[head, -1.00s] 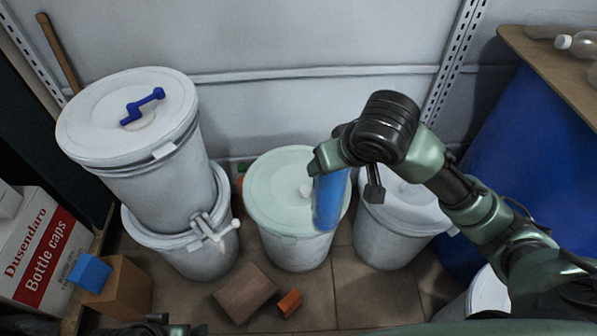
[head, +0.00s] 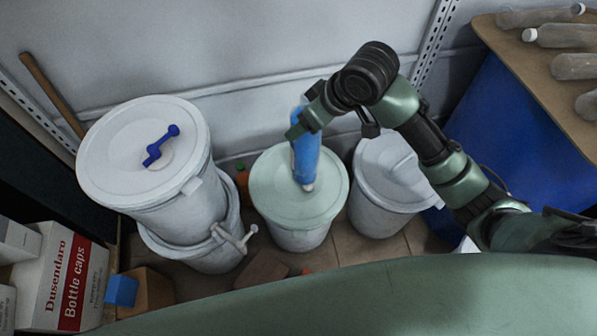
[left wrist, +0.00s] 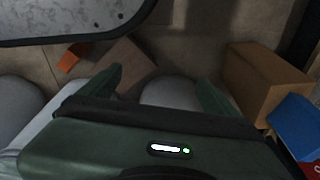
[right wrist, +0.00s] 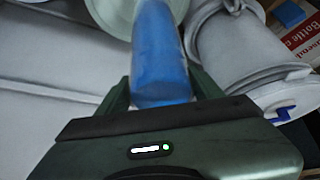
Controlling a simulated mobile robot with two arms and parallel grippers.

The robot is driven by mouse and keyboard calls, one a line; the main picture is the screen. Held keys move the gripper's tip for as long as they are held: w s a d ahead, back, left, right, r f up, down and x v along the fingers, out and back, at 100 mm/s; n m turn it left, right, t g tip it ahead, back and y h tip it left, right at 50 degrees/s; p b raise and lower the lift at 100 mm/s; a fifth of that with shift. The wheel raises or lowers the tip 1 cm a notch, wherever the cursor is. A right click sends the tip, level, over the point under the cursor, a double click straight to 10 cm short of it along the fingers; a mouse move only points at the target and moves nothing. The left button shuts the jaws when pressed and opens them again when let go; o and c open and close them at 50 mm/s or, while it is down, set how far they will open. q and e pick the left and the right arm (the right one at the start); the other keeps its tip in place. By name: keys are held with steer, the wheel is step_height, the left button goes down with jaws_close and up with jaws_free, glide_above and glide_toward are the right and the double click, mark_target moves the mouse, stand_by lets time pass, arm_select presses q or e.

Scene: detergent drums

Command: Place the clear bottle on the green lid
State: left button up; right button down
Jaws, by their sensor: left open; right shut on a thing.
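The green lid (head: 270,200) is the pale green top of the middle drum in the head view. My right gripper (head: 301,126) is shut on a blue bottle (head: 306,158), held roughly upright over the lid. A small pale spot shows at its lower end; I cannot tell whether the bottle touches the lid. In the right wrist view the blue bottle (right wrist: 160,60) is between the fingers. Several clear bottles (head: 565,36) lie on the board at the right, away from both grippers. My left gripper (left wrist: 160,88) is open and empty in the left wrist view.
Two stacked white drums (head: 150,150) with a blue handle (head: 160,146) stand left of the green lid. Another white drum (head: 385,180) stands close on its right. A bottle caps box (head: 65,280) and a blue block (head: 121,290) are at the lower left.

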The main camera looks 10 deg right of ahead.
mark_target(296, 107)
steer(key=r+p, duration=0.1)
steer(key=w+a+r+n+p, duration=0.1)
steer(key=p, duration=0.1)
steer(key=a+r+n+y+p, duration=0.1)
steer(key=shift+w+r+g+p, duration=0.25)
steer(key=shift+g+p, duration=0.1)
steer(key=shift+g, duration=0.05)
arm_select(q)
steer(key=s+a+f+p, duration=0.1)
steer(key=s+p, duration=0.1)
steer(key=s, duration=0.5)
steer(key=s+a+f+g+p, duration=0.1)
steer(key=s+p, duration=0.1)
steer(key=s, duration=0.6)
steer(key=shift+a+f, duration=0.35)
steer(key=shift+a, duration=0.05)
arm_select(e)
step_height(296, 107, down, 18)
steer(key=w+a+n+g, duration=0.1)
steer(key=a+n, duration=0.1)
steer(key=shift+w+n+y, duration=0.2)
steer(key=shift+n+y, duration=0.1)
steer(key=shift+f, duration=0.1)
